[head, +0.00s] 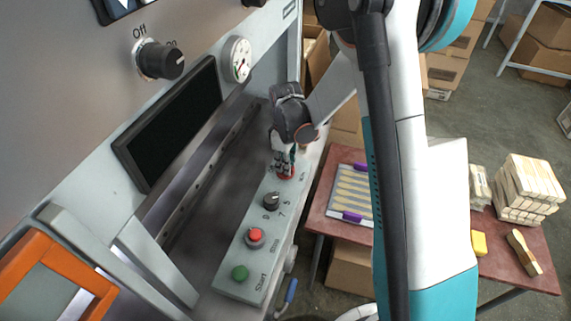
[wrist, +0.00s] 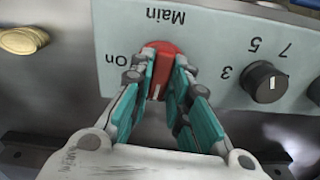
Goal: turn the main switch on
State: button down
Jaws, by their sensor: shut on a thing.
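The main switch (wrist: 160,50) is a red rotary knob on a pale control panel (wrist: 205,50), beside upside-down "Main" and "On" lettering in the wrist view. Its white mark points toward the bottom of that view, while "On" is printed to its left. In the head view the red switch (head: 287,175) is partly hidden at the panel's far end. My gripper (head: 284,165) reaches down onto it from above. In the wrist view my gripper's teal-padded fingers (wrist: 161,80) stand on both sides of the knob, shut on it.
A black dial (head: 271,201), a red button (head: 255,236) and a green start button (head: 240,272) share the panel. A dark screen (head: 170,125) and another Off/On knob (head: 160,60) are on the machine's face. A red-brown table (head: 320,215) stands at right.

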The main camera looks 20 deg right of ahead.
jog(key=m+b, duration=0.1)
jog(key=m, duration=0.3)
jog(key=m+b, duration=0.1)
jog(key=m, duration=0.3)
jog(key=shift+m+b, duration=0.4)
jog(key=m, duration=0.4)
jog(key=shift+b, duration=0.4)
jog(key=shift+m, duration=1.8)
jog(key=c, duration=1.5)
grip_release()
jog(key=shift+r, duration=0.15)
notch_tip(320, 180, up, 12)
jog(key=shift+f, duration=0.1)
